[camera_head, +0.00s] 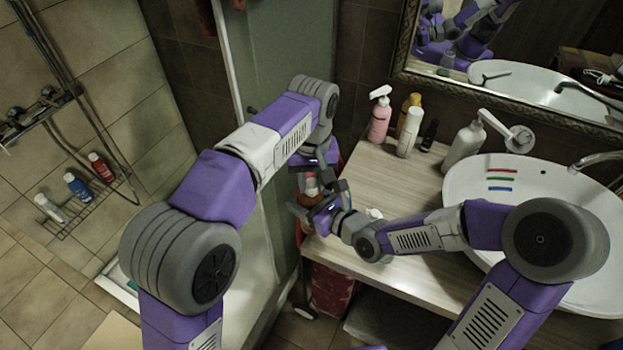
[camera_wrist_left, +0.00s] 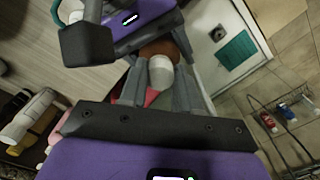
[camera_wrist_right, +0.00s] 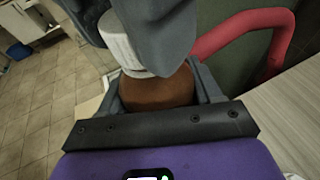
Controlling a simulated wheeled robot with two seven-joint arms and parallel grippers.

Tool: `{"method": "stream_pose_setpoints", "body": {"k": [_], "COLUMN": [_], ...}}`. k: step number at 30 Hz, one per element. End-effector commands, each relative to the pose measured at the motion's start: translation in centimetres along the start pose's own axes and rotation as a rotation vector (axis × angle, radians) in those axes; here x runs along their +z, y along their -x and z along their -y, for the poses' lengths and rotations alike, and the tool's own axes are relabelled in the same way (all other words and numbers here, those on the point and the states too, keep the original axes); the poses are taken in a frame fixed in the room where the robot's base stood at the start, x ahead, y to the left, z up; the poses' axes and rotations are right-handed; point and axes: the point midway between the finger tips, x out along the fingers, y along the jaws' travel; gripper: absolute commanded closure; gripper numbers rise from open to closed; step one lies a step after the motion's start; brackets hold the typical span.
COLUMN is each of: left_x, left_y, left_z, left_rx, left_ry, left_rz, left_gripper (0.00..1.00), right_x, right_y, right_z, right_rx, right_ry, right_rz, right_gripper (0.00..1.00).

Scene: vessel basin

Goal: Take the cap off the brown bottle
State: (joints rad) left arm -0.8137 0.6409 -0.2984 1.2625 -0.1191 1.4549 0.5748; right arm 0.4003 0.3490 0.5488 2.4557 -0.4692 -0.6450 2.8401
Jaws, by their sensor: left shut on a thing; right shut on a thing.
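The brown bottle (camera_wrist_right: 155,92) is between the fingers of my right gripper (camera_wrist_right: 155,98), which is shut on its body. In the head view the bottle (camera_head: 311,187) is partly covered by both grippers at the left end of the counter. Its white ribbed cap (camera_wrist_right: 122,45) sits directly over the bottle's top; I cannot tell whether it is loosened. My left gripper (camera_wrist_left: 158,88) is shut on the white cap (camera_wrist_left: 161,72), and one of its grey fingers hides part of the cap in the right wrist view.
The wooden counter (camera_head: 375,205) holds a pink pump bottle (camera_head: 380,117), a white bottle (camera_head: 409,132), a white pump bottle (camera_head: 463,147) and a basin (camera_head: 600,215). A curved red bar (camera_wrist_right: 245,28) is close to the grippers. A shower rack (camera_head: 85,200) is at left.

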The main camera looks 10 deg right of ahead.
Motion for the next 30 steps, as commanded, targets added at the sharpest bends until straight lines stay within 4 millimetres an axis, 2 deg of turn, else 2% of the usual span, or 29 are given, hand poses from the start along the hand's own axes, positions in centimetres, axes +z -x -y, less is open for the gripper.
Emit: {"method": "stream_pose_setpoints", "body": {"k": [1,18,24,30], "left_x": [-0.22,-0.17,-0.17,-0.17], "left_y": [0.09,0.12,0.13,0.14], "left_z": [-0.12,-0.43,-0.46,-0.47], "left_rx": [0.005,0.010,0.010,0.011], "left_ry": [0.096,1.231,1.435,1.438], "left_rz": [-0.011,-0.007,-0.005,-0.004], "left_gripper": [1.00,1.00,1.00,1.00], "right_x": [0.03,0.02,0.03,0.04], "right_y": [0.01,0.02,0.01,0.01], "right_z": [-0.53,-0.29,-0.21,-0.12], "right_rx": [0.013,0.007,0.005,0.003], "right_ry": [0.010,0.005,0.004,0.002], "right_rz": [0.000,0.000,0.000,0.001], "right_gripper": [1.00,1.00,1.00,1.00]}}
